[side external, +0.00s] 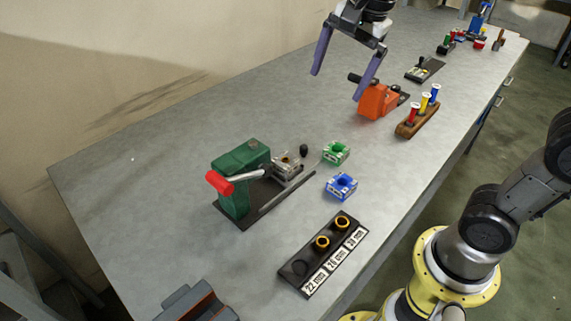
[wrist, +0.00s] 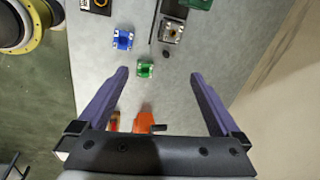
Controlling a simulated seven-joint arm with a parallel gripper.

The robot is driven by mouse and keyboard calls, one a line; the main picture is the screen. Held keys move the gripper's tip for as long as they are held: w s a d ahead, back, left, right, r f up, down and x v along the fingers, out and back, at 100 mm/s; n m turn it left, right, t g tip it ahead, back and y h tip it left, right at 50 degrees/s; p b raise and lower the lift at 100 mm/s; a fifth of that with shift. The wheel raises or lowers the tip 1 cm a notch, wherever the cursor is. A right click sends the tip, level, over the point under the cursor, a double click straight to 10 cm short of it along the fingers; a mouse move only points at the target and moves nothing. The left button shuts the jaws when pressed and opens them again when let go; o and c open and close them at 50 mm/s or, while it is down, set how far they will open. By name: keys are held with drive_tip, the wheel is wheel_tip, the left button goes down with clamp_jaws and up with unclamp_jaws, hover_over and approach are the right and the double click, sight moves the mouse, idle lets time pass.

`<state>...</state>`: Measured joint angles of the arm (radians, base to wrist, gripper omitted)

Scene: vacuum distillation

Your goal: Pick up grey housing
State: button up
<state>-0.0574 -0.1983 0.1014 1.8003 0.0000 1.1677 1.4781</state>
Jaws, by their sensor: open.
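The grey housing (side external: 287,165) is a small square block with a round hole. It sits at the green press (side external: 241,170) with the red handle, on the dark base. In the wrist view the housing (wrist: 172,31) is near the top, right of centre, with part of the press (wrist: 198,4) at the top edge. My gripper (side external: 338,84) is open and empty, high above the bench and well beyond the housing in the side view. In the wrist view its two purple fingers (wrist: 162,74) are spread wide, with the housing beyond their tips.
A green housing (side external: 336,153) and a blue housing (side external: 341,186) lie right of the grey one. A small black knob (side external: 304,150) is close behind it. An orange device (side external: 377,101) stands below my gripper. A labelled ring tray (side external: 322,254) lies at the front edge.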

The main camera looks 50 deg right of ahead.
drive_tip(key=w+a+f+m+g, duration=0.1)
drive_tip(key=w+a+f+m, duration=0.15)
drive_tip(key=w, duration=0.45)
drive_tip(key=g, duration=0.2)
hover_over(285, 159)
drive_tip(key=shift+n, duration=0.35)
drive_tip(key=f, duration=1.5)
drive_tip(key=shift+a+f, duration=0.2)
drive_tip(key=shift+a, duration=0.2)
drive_tip(key=f, duration=0.5)
drive_tip(key=shift+s+d, duration=0.15)
drive_tip(key=shift+d, duration=0.25)
drive_tip(key=shift+f, duration=0.6)
drive_tip(key=shift+c, duration=0.3)
clamp_jaws()
